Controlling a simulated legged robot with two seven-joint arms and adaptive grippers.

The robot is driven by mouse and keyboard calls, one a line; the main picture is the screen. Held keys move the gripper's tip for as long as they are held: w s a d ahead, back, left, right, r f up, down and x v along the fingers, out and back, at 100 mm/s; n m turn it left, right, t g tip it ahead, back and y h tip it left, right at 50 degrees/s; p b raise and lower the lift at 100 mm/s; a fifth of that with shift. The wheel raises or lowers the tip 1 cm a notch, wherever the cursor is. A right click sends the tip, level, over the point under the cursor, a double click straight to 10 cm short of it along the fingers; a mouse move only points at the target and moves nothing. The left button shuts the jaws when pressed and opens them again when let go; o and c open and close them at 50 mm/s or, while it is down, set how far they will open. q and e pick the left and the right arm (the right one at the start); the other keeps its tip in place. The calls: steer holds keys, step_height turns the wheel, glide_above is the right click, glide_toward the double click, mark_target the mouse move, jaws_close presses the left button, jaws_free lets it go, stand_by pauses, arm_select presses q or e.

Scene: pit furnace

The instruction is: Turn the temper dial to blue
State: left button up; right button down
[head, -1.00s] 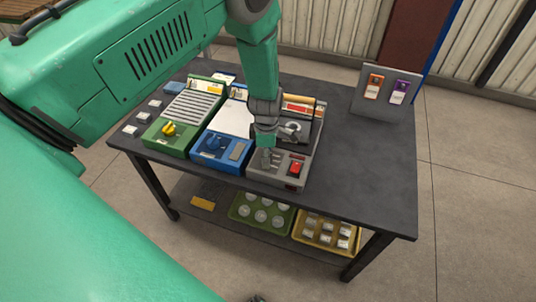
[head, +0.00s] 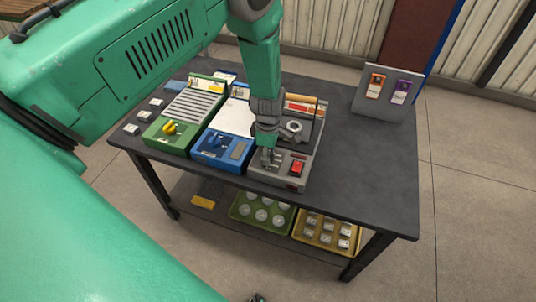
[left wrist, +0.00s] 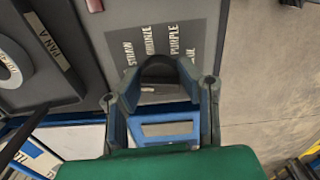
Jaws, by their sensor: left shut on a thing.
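The temper dial is a dark round knob (left wrist: 160,72) on a grey label plate (left wrist: 205,40) in the left wrist view. Light words fan out around it: STRAW, BRONZE, PURPLE, and a last one partly hidden by a finger. My left gripper (head: 268,160) is at the front left of the grey unit (head: 272,178) in the head view, pointing down. In the left wrist view its two fingers (left wrist: 163,92) are on either side of the dial, shut on it. The dial's pointer is hidden, so I cannot tell its setting. My right gripper is not in view.
A red switch (head: 297,168) sits just right of the gripper. A blue unit (head: 219,152) and a green unit (head: 170,138) with a yellow knob stand to the left. A panel with orange and purple pieces (head: 385,98) stands at the back right. The table's right side is clear.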

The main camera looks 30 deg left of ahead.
arm_select(q)
steer(key=m, duration=0.3)
steer(key=shift+w+d+r+m, duration=0.15)
steer(key=shift+w+m, duration=0.1)
steer(key=shift+m, duration=0.15)
steer(key=m, duration=0.4)
steer(key=shift+m, duration=0.3)
steer(key=m, duration=0.7)
steer(key=shift+b, duration=0.35)
steer(key=m, duration=0.3)
steer(key=shift+m, duration=0.4)
steer(key=m, duration=0.3)
steer(key=shift+m, duration=0.3)
steer(key=m, duration=0.3)
steer(key=shift+a+m, duration=0.15)
steer(key=shift+m, duration=0.85)
steer(key=shift+a+m, duration=0.1)
steer(key=shift+m, duration=0.9)
